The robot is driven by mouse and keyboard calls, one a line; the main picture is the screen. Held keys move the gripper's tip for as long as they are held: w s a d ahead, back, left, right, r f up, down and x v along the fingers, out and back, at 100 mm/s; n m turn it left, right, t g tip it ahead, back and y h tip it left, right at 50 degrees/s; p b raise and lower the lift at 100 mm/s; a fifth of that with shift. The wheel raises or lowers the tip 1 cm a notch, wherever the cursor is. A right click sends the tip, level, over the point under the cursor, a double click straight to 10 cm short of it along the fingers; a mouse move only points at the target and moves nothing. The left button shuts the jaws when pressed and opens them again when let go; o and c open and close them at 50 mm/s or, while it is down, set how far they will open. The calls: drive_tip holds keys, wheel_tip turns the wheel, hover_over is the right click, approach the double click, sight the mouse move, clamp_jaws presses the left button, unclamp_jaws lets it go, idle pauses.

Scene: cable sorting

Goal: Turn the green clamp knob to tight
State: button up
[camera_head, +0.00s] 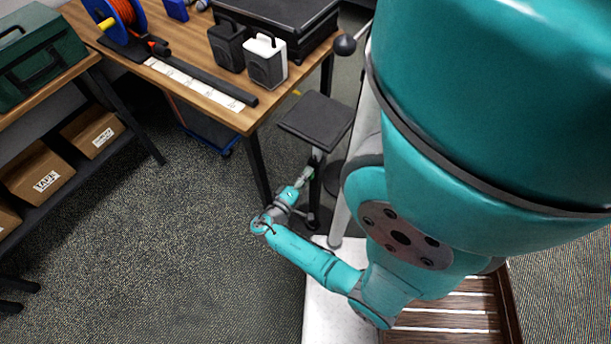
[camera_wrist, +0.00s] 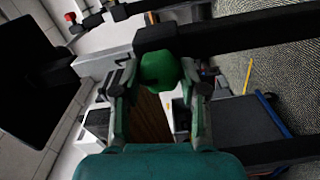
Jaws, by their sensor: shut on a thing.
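The green clamp knob (camera_wrist: 159,70) shows in the middle of the wrist view, against a black bar (camera_wrist: 235,30). My gripper (camera_wrist: 160,84) has one finger on each side of the knob and is shut on it. In the head view my gripper (camera_head: 307,174) is small, beside a black stand under a square dark top (camera_head: 318,120). The knob is too small and covered there to make out well. No mark showing how tight the knob is can be read.
A wooden table (camera_head: 190,80) with a cable reel (camera_head: 120,20), a white box (camera_head: 266,62) and a black case (camera_head: 275,22) stands behind my gripper. Its dark leg is close to my arm. A shelf bench (camera_head: 75,80) stands left. Carpet floor is open at lower left.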

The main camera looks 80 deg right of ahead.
drive_tip(key=o, duration=1.1)
drive_tip(key=shift+a, duration=0.1)
drive_tip(key=shift+v, duration=5.95)
drive_tip(key=shift+s, duration=0.1)
